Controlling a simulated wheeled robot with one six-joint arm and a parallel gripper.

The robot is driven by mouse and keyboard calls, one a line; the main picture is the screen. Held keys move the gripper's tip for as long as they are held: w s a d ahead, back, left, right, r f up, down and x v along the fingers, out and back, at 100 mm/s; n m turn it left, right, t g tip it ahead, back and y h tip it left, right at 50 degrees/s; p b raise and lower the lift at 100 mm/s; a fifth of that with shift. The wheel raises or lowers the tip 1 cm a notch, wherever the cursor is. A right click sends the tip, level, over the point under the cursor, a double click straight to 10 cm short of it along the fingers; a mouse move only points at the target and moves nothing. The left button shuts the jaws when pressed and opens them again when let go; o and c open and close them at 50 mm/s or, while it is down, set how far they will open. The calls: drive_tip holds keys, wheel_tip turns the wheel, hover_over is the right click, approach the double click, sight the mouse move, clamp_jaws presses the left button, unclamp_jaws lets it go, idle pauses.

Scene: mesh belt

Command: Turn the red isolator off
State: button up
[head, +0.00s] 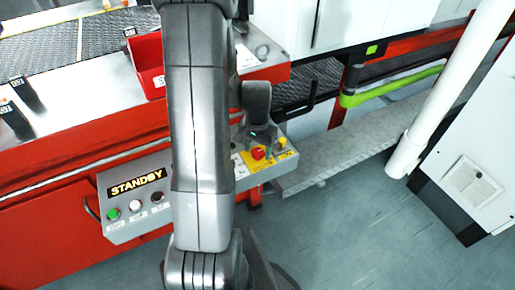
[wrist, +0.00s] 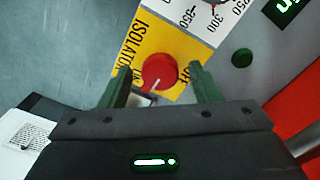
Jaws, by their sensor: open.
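The red isolator (wrist: 160,70) is a round red knob with a pale pointer line, on a yellow plate (wrist: 150,38) lettered "ISOLATOR" in the wrist view. In the head view the red knob (head: 258,153) sits on the yellow part of a grey control panel. My gripper (wrist: 162,82) is open, with one green finger on each side of the knob in the wrist view. No contact with the knob can be made out. In the head view my gripper (head: 264,140) is above the panel, partly hidden by my arm. The lettering beside the pointer is partly hidden.
A white dial scale (wrist: 215,18) and a dark green button (wrist: 242,58) are close to the knob. A grey box (head: 135,205) reading "STANDBY" has several buttons. A red bin (head: 150,65) stands by the mesh belt (head: 105,30). A white pipe (head: 450,90) is at right.

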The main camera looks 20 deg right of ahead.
drive_tip(key=c, duration=1)
drive_tip(key=n, duration=0.4)
drive_tip(key=shift+n+b, duration=0.4)
drive_tip(key=n, duration=0.4)
drive_tip(key=shift+d+n, duration=0.1)
drive_tip(key=shift+n, duration=0.2)
drive_tip(key=n, duration=0.4)
drive_tip(key=shift+b, duration=0.4)
drive_tip(key=shift+n, duration=2.3)
